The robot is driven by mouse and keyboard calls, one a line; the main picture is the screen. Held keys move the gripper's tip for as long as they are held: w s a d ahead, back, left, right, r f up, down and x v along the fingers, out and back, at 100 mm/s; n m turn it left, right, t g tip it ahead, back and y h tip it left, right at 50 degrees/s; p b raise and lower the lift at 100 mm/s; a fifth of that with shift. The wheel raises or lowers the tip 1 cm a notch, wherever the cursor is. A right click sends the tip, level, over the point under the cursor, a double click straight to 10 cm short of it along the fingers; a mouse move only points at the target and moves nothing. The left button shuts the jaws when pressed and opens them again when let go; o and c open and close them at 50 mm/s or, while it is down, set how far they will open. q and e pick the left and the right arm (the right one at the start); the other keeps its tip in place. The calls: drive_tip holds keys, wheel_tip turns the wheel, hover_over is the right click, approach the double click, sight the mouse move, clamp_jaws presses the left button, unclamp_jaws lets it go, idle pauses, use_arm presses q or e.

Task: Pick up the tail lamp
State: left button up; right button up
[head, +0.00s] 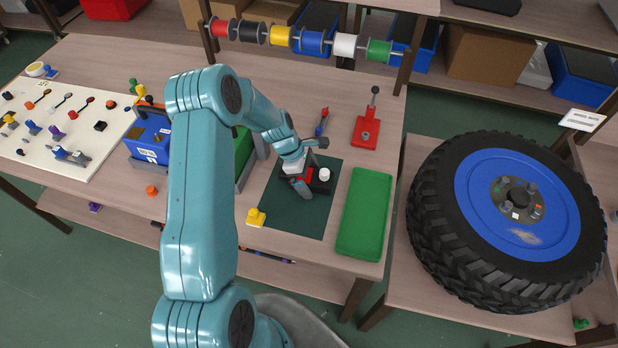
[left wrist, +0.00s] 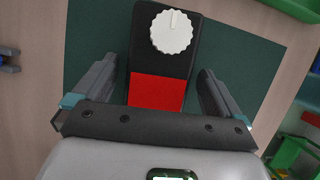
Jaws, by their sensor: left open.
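The tail lamp is a black block with a red section and a white ribbed knob; it lies on the dark green mat (head: 301,220). In the left wrist view the tail lamp (left wrist: 157,91) is in the middle, its red end toward my gripper and its knob farther off. In the head view the lamp (head: 322,186) is partly hidden by my left gripper (head: 307,172). My left gripper is open, with one finger on each side of the red section. In the left wrist view, gaps show between the fingers (left wrist: 160,85) and the lamp. My right gripper is not in view.
A green tray (head: 364,215) stands right of the mat. A red stand with a lever (head: 366,130) and a screwdriver (head: 322,122) are behind it. A yellow piece (head: 255,217) lies near the front edge. A blue bin (head: 150,138) is left; a large wheel (head: 510,215) is right.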

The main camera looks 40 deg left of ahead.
use_arm(q)
drive_tip(key=shift+w+d, duration=0.1)
drive_tip(key=shift+w, duration=0.05)
drive_tip(key=c, duration=1)
drive_tip(key=shift+c, duration=1.1)
